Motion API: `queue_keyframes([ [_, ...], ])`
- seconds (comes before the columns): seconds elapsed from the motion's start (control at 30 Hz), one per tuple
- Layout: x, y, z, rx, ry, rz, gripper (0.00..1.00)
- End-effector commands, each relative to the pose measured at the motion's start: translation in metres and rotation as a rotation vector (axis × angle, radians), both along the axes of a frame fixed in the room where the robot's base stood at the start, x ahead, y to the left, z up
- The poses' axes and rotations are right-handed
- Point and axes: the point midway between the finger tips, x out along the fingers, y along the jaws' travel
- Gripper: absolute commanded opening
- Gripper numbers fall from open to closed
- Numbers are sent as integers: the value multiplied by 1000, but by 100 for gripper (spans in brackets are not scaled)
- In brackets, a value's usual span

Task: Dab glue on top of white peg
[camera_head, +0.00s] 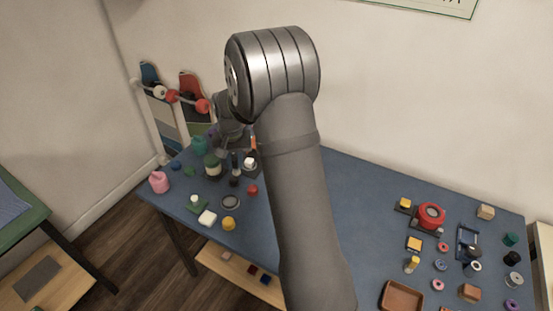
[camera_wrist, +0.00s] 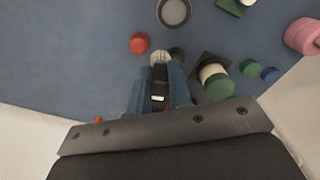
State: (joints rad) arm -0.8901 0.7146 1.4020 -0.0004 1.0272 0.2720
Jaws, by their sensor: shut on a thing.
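My gripper (camera_wrist: 158,92) is shut on a slim dark tool (camera_wrist: 158,80) with a pale band, likely the glue applicator. In the head view, the tool (camera_head: 235,163) hangs roughly upright beneath the gripper, partly hidden by my arm. A small white piece, likely the white peg (camera_head: 249,162), is just right of the tool over a dark base. In the wrist view, a pale round top (camera_wrist: 159,57) shows just beyond the fingertips. I cannot tell whether the tool touches it. A pale jar with a green lid (camera_head: 212,162) stands left of the tool.
A pink container (camera_head: 159,182) is at the left edge. Several parts and a brown tray (camera_head: 401,297) are at the right.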

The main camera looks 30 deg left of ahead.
Motion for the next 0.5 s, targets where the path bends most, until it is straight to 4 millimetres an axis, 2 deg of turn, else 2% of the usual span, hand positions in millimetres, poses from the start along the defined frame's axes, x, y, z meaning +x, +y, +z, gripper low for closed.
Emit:
queue_keyframes([
  [0.03, -19, 17, 3, 1, -2, 33, 0],
  [0.1, -41, 35, 6, 1, -1, 67, 0],
  [0.23, -78, 61, 11, 1, -1, 119, 0],
  [0.4, -106, 79, 15, 1, -1, 158, 0],
  [0.5, -113, 82, 15, 0, 0, 166, 0],
])
